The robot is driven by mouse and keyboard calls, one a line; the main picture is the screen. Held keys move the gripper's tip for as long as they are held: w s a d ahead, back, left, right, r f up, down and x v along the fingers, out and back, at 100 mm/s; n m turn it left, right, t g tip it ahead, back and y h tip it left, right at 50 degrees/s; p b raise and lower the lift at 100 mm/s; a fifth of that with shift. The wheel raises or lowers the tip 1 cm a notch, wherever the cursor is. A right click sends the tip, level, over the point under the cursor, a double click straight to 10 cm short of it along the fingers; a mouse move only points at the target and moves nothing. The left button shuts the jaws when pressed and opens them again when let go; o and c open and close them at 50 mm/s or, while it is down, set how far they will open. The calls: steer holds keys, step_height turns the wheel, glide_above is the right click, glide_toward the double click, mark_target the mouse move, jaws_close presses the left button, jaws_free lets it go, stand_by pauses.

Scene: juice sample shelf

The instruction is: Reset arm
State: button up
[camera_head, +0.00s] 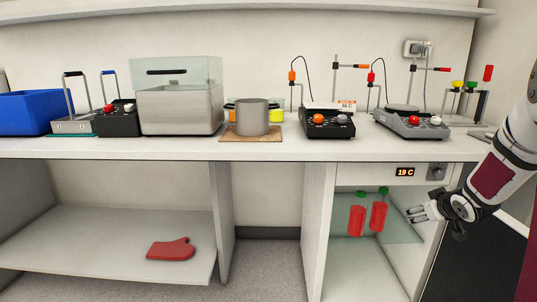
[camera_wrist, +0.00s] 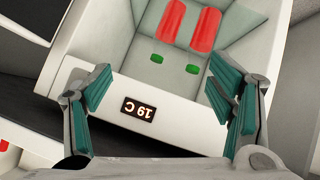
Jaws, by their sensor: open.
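My gripper (camera_head: 424,211) is at the right in the head view, at the front of the open compartment below the bench. In the wrist view my gripper (camera_wrist: 165,100) shows its two green-padded fingers wide apart with nothing between them. Two red juice samples with green caps stand on the compartment's glass shelf (camera_head: 402,231). The left sample (camera_head: 356,220) and the right sample (camera_head: 378,216) are left of the gripper and apart from it. In the wrist view both samples appear upside down at the top, beyond the fingers.
The compartment has a "19 C" display (camera_head: 405,172). Hotplates (camera_head: 328,122), a grey pot (camera_head: 252,117), a lidded bath (camera_head: 181,110) and a blue bin (camera_head: 32,112) stand on the bench (camera_head: 200,148). A red mitt (camera_head: 171,249) lies on the lower left shelf (camera_head: 100,240).

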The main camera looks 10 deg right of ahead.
steer(key=s+a+r+m+g, duration=0.1)
steer(key=s+a+r, duration=0.3)
steer(key=a, duration=0.3)
steer(key=s+a+r+g, duration=0.2)
steer(key=s+a+r, duration=0.15)
steer(key=a, duration=0.25)
steer(key=s+a+r+m+g, duration=0.1)
steer(key=s+a+r, duration=0.25)
steer(key=a, duration=0.35)
steer(key=s+a+n+g+y, duration=0.1)
steer(key=s+a+g+y, duration=0.15)
steer(key=s+a, duration=0.95)
steer(key=s+a+n+g+y, duration=0.1)
steer(key=s+a+g+y, duration=0.15)
steer(key=s+a, duration=0.9)
steer(key=s+d+r+t+p, duration=0.1)
steer(key=s+r+p, duration=0.1)
steer(key=r+p, duration=1.2)
steer(key=s+d+r+t+p, duration=0.2)
steer(key=r+p, duration=1.2)
steer(key=shift+s+d+r+t+h, duration=0.2)
steer(key=shift+r+t+h, duration=0.1)
steer(key=shift+r, duration=0.1)
